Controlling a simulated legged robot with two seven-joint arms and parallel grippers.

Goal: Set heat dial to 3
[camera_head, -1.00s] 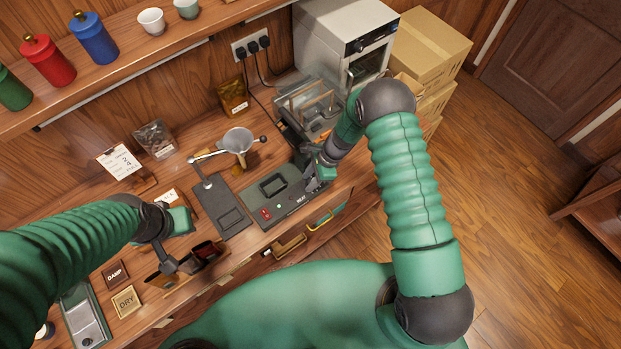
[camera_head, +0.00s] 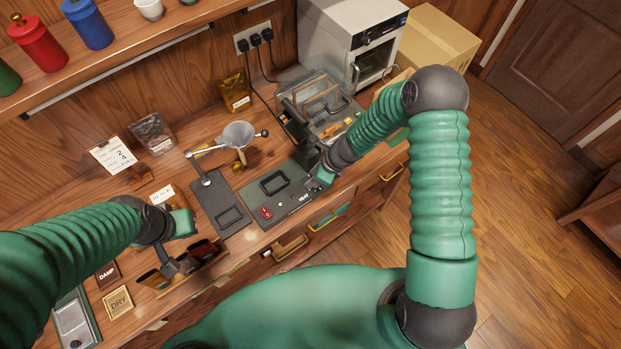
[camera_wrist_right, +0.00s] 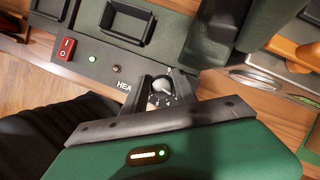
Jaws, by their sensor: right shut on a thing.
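The heat dial (camera_wrist_right: 159,86) is a small round knob with a pale top, on the front of the dark green heating unit (camera_head: 286,208), beside a partly covered HEAT label. My right gripper (camera_wrist_right: 161,92) is shut on the dial, with a finger at each side, in the right wrist view. In the head view my right gripper (camera_head: 316,186) is at the unit's right front corner and hides the dial. The dial's setting is too small to read. My left gripper (camera_head: 176,264) is low over a wooden rack of dark-handled pieces; its fingers are unclear.
A clear-sided box (camera_head: 318,100) with tools stands behind.

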